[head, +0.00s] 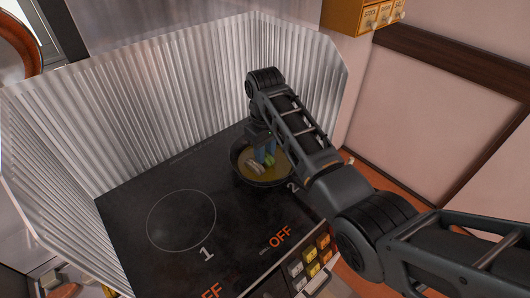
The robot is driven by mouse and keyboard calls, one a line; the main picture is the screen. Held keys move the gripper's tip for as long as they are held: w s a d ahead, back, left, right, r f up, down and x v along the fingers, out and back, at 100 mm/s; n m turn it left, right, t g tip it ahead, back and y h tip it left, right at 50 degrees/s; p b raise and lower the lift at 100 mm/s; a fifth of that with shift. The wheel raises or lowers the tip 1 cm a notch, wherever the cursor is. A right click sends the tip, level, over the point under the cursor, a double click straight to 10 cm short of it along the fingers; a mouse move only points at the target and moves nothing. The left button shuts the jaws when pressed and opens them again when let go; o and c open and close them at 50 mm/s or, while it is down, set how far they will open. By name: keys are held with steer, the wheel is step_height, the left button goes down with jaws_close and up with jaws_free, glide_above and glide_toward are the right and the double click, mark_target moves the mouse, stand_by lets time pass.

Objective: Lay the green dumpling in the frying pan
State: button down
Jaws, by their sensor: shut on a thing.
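The dark round frying pan (240,174) stands on the black cooktop at the burner marked 2, with a yellowish inside. The green dumpling (269,160) is at the tips of my gripper (264,154), over or in the pan. My gripper reaches down into the pan area from above and is shut on the green dumpling. A paler, whitish piece (254,167) shows beside it in the pan. My arm hides the pan's right and far side. Whether the green dumpling touches the pan bottom cannot be told.
A corrugated metal splash guard (150,90) stands around the back and left of the cooktop (135,205). Burner 1 (181,220) is empty. Coloured buttons (312,262) line the front right edge. A small yellow drawer box (365,14) hangs at the upper right.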

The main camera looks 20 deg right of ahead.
steer(key=shift+f, duration=0.45)
steer(key=c, duration=1.1)
jaws_free()
steer(key=shift+f, duration=0.1)
steer(key=shift+r+p, duration=0.8)
steer(key=shift+r, duration=5.35)
